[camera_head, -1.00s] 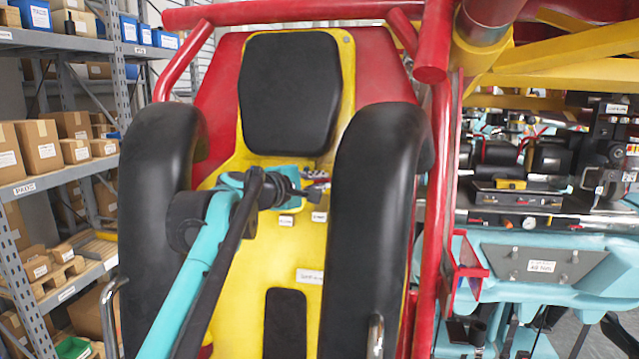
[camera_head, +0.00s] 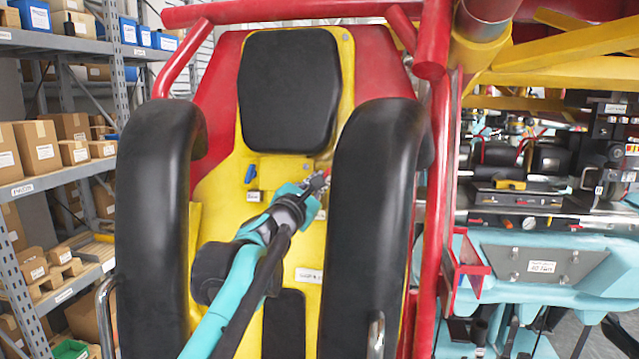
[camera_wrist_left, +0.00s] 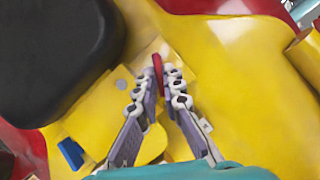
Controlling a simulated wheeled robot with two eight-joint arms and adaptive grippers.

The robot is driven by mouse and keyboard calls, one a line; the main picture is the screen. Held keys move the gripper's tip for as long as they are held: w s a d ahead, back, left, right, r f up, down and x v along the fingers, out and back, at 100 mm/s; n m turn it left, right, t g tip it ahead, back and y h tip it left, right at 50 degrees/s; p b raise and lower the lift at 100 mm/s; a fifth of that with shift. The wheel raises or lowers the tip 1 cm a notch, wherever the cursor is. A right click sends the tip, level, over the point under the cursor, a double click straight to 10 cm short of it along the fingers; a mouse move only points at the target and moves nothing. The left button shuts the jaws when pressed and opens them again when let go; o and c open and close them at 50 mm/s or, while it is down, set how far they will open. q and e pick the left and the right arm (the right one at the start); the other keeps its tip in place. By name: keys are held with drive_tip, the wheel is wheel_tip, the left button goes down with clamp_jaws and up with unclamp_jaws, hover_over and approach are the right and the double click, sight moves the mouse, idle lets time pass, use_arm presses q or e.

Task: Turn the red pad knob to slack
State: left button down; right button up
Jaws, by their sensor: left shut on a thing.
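The red pad knob (camera_wrist_left: 158,75) is a thin red piece on the yellow seat back, between my left gripper's fingertips in the left wrist view. My left gripper (camera_wrist_left: 156,82) is shut on it. In the head view, my left gripper (camera_head: 320,182) reaches the right side of the yellow panel, beside the right black restraint, and mostly hides the red knob. A blue knob (camera_head: 250,173) sits further left on the panel, above a small white label; it also shows in the left wrist view (camera_wrist_left: 70,152). My right gripper is not in view.
Two thick black restraints (camera_head: 158,230) (camera_head: 372,220) flank the yellow panel (camera_head: 220,190). A black headrest pad (camera_head: 290,90) is above it. Red frame tubes (camera_head: 428,190) stand to the right. A shelf with boxes (camera_head: 38,147) is at the left.

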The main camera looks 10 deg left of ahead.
use_arm(q)
drive_tip(key=shift+f+n+y, duration=0.15)
drive_tip(key=shift+n+y, duration=0.55)
drive_tip(key=shift+n, duration=0.9)
drive_tip(key=c, duration=1.7)
unclamp_jaws()
drive_tip(key=shift+s, duration=0.1)
drive_tip(key=s, duration=0.4)
drive_tip(key=s+f, duration=0.1)
drive_tip(key=s, duration=0.3)
drive_tip(key=s+a, duration=0.1)
drive_tip(key=s, duration=0.3)
drive_tip(key=shift+a+f, duration=0.1)
drive_tip(key=shift+f, duration=0.2)
drive_tip(key=shift+w, duration=0.15)
